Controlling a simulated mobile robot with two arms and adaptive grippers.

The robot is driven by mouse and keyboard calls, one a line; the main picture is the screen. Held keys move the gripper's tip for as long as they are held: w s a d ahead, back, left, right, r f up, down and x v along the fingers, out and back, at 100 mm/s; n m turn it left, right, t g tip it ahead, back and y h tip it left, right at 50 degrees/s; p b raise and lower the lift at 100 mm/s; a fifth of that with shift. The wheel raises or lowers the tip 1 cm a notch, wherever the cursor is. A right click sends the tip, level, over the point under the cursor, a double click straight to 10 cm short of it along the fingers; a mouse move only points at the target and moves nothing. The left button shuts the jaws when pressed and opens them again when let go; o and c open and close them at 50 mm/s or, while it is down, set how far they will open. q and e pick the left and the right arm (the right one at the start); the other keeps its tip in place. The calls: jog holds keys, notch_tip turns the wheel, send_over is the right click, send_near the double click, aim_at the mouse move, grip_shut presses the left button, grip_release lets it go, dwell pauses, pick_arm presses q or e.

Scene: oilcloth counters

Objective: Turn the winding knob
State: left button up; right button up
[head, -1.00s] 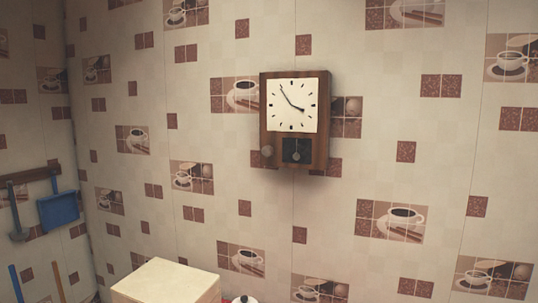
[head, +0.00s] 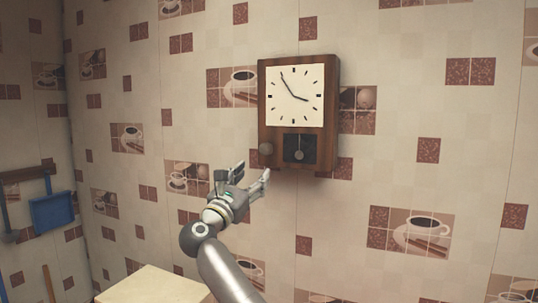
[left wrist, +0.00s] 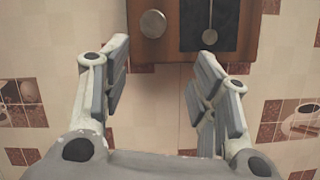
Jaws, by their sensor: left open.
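A wooden wall clock (head: 330,110) with a white square face hangs on the tiled wall. Its round grey winding knob (head: 266,149) sits at the lower left of the case, beside a dark pendulum window (head: 299,150). In the left wrist view the knob (left wrist: 153,24) is at the top, beyond the fingers and a little left of centre between them. My left gripper (head: 250,178) is open and empty just below the knob, apart from it. The left wrist view shows the two fingers (left wrist: 160,80) spread with only wall between them. My right gripper is not in view.
A pale box-like top (head: 155,286) stands at the bottom, below my left arm. A blue dustpan (head: 52,212) hangs on the side wall at the left. The wall around the clock is flat and clear.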

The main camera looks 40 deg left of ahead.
aim_at(264, 151)
pick_arm(q)
jog(key=shift+n+y, duration=0.3)
jog(key=shift+n, duration=0.3)
jog(key=p+x, duration=0.1)
jog(key=x, duration=0.2)
jog(key=r+p+x, duration=0.1)
jog(key=p+x, duration=0.1)
jog(key=x, duration=0.1)
jog(key=p+x, duration=0.1)
jog(key=x, duration=0.2)
jog(key=shift+s+a+r, duration=0.25)
jog(key=shift+s+r, duration=0.05)
jog(key=shift+r, duration=0.15)
jog(key=shift+w+a+r+p, duration=0.1)
jog(key=shift+w+a+p, duration=0.1)
jog(key=shift+w, duration=0.15)
jog(key=shift+w+a+r+p, duration=0.1)
jog(key=shift+w+p, duration=0.1)
jog(key=shift+w, duration=0.1)
jog(key=shift+c, duration=0.5)
jog(key=shift+d, duration=0.1)
jog(key=c, duration=0.9)
